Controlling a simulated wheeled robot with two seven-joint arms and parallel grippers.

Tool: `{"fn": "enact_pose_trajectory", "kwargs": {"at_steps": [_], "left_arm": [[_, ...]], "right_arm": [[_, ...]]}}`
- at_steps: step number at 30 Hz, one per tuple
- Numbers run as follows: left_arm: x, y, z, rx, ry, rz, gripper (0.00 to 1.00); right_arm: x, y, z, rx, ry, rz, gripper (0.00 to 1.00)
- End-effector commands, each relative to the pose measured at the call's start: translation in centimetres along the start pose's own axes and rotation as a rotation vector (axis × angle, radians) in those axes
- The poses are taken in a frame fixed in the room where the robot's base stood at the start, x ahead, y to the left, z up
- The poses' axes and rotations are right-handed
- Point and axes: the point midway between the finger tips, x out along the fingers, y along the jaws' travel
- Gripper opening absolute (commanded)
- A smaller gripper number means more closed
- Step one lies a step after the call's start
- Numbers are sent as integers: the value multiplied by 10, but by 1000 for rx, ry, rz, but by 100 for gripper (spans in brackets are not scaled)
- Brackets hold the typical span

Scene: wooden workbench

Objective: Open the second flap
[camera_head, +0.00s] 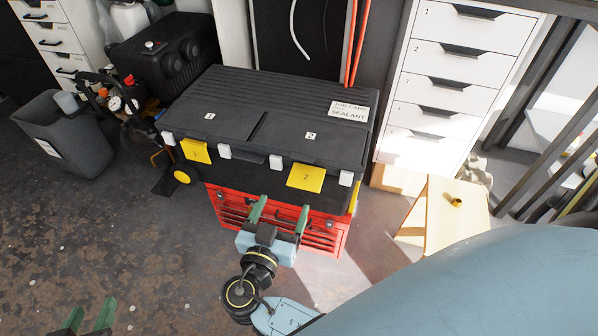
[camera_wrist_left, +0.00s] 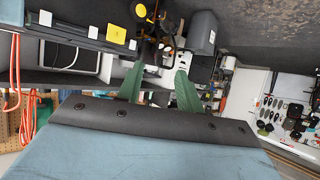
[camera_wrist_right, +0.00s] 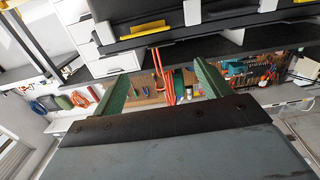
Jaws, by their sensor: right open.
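A black toolbox (camera_head: 268,92) has two lid sections marked 1 and 2, both lying flat. Along its front edge hang a yellow flap marked 1 (camera_head: 195,150) and a yellow flap marked 2 (camera_head: 306,177), with white latches between and beside them. Flap 2 appears as a broad face at the right; its exact tilt is unclear. A yellow flap (camera_wrist_right: 143,29) also shows in the right wrist view. My right gripper (camera_head: 278,216) is open and empty, in front of and below flap 2, apart from it. My left gripper (camera_head: 88,318) is open and empty at the lower left, far from the toolbox.
The toolbox rests on a red drawer chest (camera_head: 325,232). A white drawer cabinet (camera_head: 450,85) stands to the right, with a light wooden stool-like piece (camera_head: 445,210) before it. A grey bin (camera_head: 65,140) and a black compressor (camera_head: 165,55) stand left. The left floor is open.

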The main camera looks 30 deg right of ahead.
Motion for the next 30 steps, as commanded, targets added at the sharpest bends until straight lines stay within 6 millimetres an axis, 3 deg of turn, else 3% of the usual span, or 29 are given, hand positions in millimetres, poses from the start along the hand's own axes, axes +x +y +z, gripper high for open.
{"fn": "enact_pose_trajectory", "kwargs": {"at_steps": [5, 21, 30], "left_arm": [[-2, 2, -10, 0, 46, 4, 36], [-6, 12, -61, -3, 358, 30, 36], [-9, 14, -72, -4, 423, 36, 36]], "right_arm": [[13, -1, -6, 28, 27, 5, 76], [116, -1, -8, 23, 25, 3, 76], [133, -1, -8, 22, 21, 2, 76]]}}
